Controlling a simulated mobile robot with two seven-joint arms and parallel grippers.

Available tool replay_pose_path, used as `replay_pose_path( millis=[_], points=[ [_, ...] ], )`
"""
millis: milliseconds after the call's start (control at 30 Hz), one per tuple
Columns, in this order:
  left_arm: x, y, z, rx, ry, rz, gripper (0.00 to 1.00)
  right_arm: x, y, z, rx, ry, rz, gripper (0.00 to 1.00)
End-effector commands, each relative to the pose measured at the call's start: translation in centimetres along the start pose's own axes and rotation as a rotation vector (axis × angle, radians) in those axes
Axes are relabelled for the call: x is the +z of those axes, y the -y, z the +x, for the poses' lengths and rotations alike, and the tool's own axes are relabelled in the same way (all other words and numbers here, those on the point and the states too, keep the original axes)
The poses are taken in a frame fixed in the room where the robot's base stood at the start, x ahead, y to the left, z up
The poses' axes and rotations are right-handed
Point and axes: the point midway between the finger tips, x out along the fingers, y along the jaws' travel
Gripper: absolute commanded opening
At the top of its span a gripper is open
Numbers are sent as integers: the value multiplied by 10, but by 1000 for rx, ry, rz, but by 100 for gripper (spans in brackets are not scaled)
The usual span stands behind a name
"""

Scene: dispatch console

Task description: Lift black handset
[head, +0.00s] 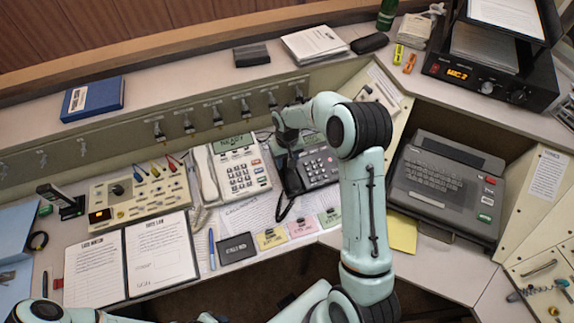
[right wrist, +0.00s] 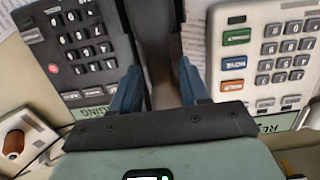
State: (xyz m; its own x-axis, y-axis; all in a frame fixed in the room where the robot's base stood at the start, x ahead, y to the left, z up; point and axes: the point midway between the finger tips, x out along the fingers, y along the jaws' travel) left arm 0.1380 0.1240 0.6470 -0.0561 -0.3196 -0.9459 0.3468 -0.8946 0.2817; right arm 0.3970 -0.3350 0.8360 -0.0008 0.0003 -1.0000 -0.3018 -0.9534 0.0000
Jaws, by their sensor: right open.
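The black handset (head: 291,181) rests on the left side of the dark desk phone (head: 318,168) in the head view. My right gripper (head: 287,148) is over the upper end of that handset, its fingertips largely hidden there by its own body. In the right wrist view, the open blue fingers of the right gripper (right wrist: 157,88) stand on either side of the handset (right wrist: 155,40). I cannot tell whether they touch it. The dark phone's keypad (right wrist: 82,45) is to the left of the fingers. My left gripper is out of view; only part of that arm shows at the bottom left.
A white phone (head: 238,170) with its pale handset (head: 206,175) stands close on the left. A binder (head: 133,262), a black box (head: 236,249) and colored note pads (head: 301,227) lie in front. A grey keyboard terminal (head: 447,180) is right of my arm.

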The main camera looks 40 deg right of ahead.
Motion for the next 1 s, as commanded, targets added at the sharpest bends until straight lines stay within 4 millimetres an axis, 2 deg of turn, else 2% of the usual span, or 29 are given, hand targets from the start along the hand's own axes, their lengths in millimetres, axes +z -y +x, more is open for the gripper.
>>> replay_pose_path(
  millis=[133,367,400,467,500,533,833,1000],
  points=[
    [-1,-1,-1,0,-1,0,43,0,0,15,0,0,1,45],
    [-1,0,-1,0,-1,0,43,0,0,17,0,-1,1,45],
    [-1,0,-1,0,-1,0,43,0,0,17,0,-1,1,38],
    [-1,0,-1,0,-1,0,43,0,0,17,0,-1,1,19],
    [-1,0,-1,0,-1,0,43,0,0,17,0,-1,1,6],
    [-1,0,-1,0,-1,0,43,0,0,17,0,-1,1,0],
    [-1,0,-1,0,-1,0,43,-1,0,15,0,-3,1,0],
    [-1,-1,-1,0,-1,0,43,-2,0,2,0,-6,0,0]
  ],
)
